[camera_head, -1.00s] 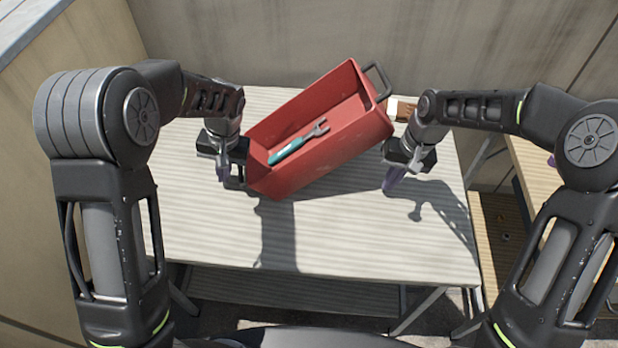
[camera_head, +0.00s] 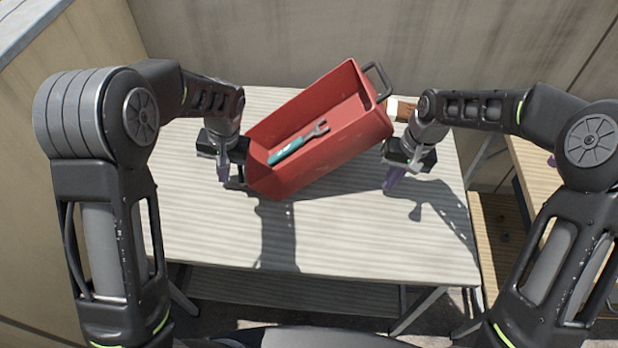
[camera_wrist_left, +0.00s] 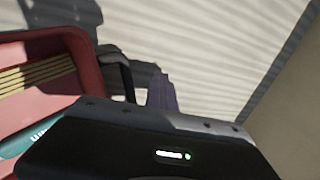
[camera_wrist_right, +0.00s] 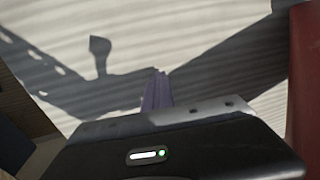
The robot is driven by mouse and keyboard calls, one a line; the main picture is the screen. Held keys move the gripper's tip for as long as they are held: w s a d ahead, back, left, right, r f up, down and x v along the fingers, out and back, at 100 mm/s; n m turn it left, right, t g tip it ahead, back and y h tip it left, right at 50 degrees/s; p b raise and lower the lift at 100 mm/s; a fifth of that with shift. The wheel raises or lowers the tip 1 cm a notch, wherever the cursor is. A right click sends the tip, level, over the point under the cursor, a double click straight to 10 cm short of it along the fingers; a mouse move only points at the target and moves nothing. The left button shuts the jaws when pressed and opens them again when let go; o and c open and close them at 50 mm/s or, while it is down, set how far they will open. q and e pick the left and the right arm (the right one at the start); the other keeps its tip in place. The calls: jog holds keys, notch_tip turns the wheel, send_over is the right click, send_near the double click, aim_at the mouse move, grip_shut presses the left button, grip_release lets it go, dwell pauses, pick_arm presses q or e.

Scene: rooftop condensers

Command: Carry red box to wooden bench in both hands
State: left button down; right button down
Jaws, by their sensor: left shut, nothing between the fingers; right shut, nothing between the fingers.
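The red box (camera_head: 340,145) sits askew on the pale slatted table, one end toward my left gripper. A dark handle (camera_head: 378,78) stands out at its far right end; another handle (camera_wrist_left: 118,72) shows in the left wrist view. A tool with a teal grip (camera_head: 290,152) lies inside. My left gripper (camera_head: 224,174) is shut and empty beside the box's near left end, close to that handle. My right gripper (camera_head: 393,180) is shut and empty, right of the box and apart from its handle. A wooden bench (camera_head: 535,165) is partly visible at the right, behind my right arm.
The pale table (camera_head: 350,240) is bare in front of the box. A small brown-and-white object (camera_head: 403,108) lies behind my right gripper. Walls stand behind and at the left. A lower wooden surface (camera_head: 497,225) shows between table and bench.

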pick_arm(q)
jog(key=c, duration=2.1)
grip_release()
pick_arm(e)
jog(key=c, duration=2.1)
grip_release()
pick_arm(q)
jog(key=o, duration=1.5)
pick_arm(e)
jog(key=o, duration=1.5)
pick_arm(q)
jog(key=shift+d, duration=0.1)
jog(key=shift+s+f, duration=0.1)
jog(key=shift+s, duration=0.05)
pick_arm(e)
jog(key=shift+s, duration=0.1)
